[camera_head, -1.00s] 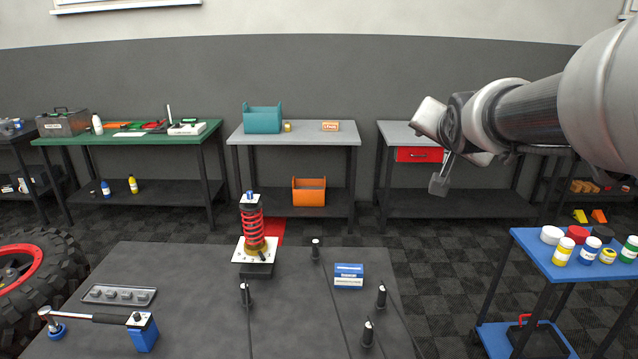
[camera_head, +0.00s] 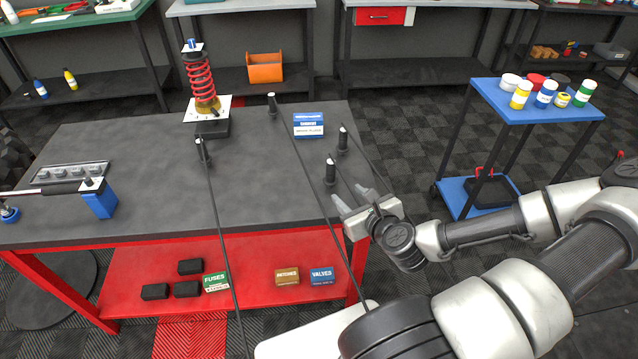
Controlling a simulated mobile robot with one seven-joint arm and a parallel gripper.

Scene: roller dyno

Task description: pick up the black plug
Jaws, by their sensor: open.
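Several black plugs stand upright on the dark bench top (camera_head: 130,150), each with a light tip: a near-right one (camera_head: 330,172), one behind it to the right (camera_head: 343,141), one at the back (camera_head: 272,103) and one on the left (camera_head: 203,151). Which one the task means I cannot tell. Thin black cables run near them. My gripper (camera_head: 351,197) is at the bench's right edge, fingers open and pointing toward the near-right plug, with nothing visible between them. It appears just short of that plug; the exact gap is unclear.
A blue-and-white box (camera_head: 309,125) lies behind the right plugs. A red spring strut (camera_head: 200,78) stands at the back left. A torque wrench (camera_head: 50,188) lies across the left front. A blue cart (camera_head: 497,97) with several jars stands right. The bench middle is clear.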

